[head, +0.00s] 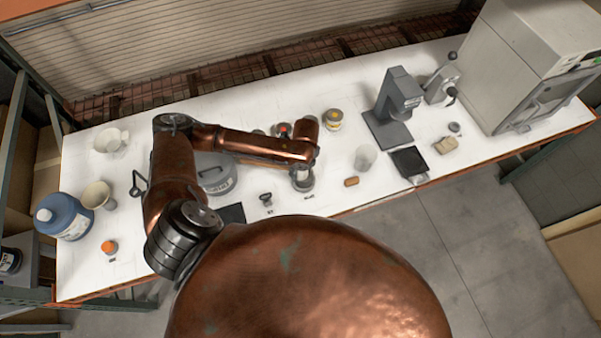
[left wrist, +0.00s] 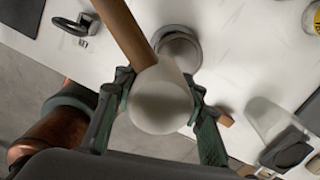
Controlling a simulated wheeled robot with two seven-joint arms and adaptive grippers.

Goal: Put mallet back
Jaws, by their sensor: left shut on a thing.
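The mallet shows in the left wrist view, with a pale rounded head (left wrist: 160,102) and a brown wooden handle (left wrist: 122,30) running up and to the left. My left gripper (left wrist: 160,115) is shut on the mallet, with a dark green finger on each side of the head. In the head view the left gripper (head: 301,168) is over the front part of the white table (head: 400,55), and the arm hides most of the mallet. A small grey round container (head: 303,184) stands just below the gripper; it also shows behind the mallet head in the left wrist view (left wrist: 180,45). My right gripper is not in view.
A frosted beaker (head: 364,157) and an orange-brown block (head: 351,182) are right of the gripper. A black-handled tool (head: 266,199) lies left of it. A large grey can (head: 215,176) is partly behind my arm. A grey stand (head: 392,105) and a dark scale (head: 410,163) are farther right.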

